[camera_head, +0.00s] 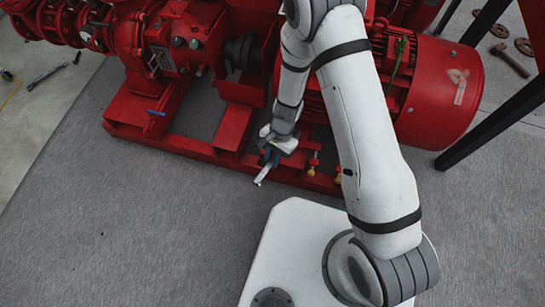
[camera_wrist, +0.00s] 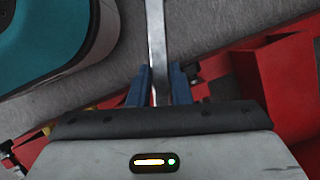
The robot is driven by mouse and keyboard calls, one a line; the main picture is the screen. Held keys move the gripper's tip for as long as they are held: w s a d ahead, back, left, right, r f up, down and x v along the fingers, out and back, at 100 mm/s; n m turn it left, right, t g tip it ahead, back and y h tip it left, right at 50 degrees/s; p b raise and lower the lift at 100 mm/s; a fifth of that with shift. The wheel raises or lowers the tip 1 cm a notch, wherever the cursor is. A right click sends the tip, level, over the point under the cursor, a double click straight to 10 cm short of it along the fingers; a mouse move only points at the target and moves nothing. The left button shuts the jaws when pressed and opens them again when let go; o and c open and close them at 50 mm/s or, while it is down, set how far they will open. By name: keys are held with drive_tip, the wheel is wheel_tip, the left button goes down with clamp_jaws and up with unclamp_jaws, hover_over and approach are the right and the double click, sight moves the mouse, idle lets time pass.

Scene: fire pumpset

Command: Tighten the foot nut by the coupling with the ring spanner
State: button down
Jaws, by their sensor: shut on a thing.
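My gripper (camera_head: 268,158) is low beside the front rail of the red pump base frame (camera_head: 190,148), under my arm. It is shut on a bright metal spanner (camera_head: 262,175), whose shaft points down and left in the head view. In the wrist view the spanner shaft (camera_wrist: 156,40) rises from between the two blue fingers (camera_wrist: 160,90) and runs out of the top edge, so its far end is hidden there. The dark coupling area (camera_head: 240,52) lies between the pump and the red motor (camera_head: 440,90). I cannot make out the foot nut.
Small brass fittings (camera_head: 311,172) sit along the rail right of my gripper. Tools (camera_head: 48,75) lie on the floor at far left. A black post (camera_head: 495,122) stands at right. The grey floor at lower left is clear.

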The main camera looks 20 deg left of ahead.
drive_tip(key=shift+r+p, duration=1)
drive_tip(key=shift+r, duration=0.5)
drive_tip(key=shift+s+f, duration=0.1)
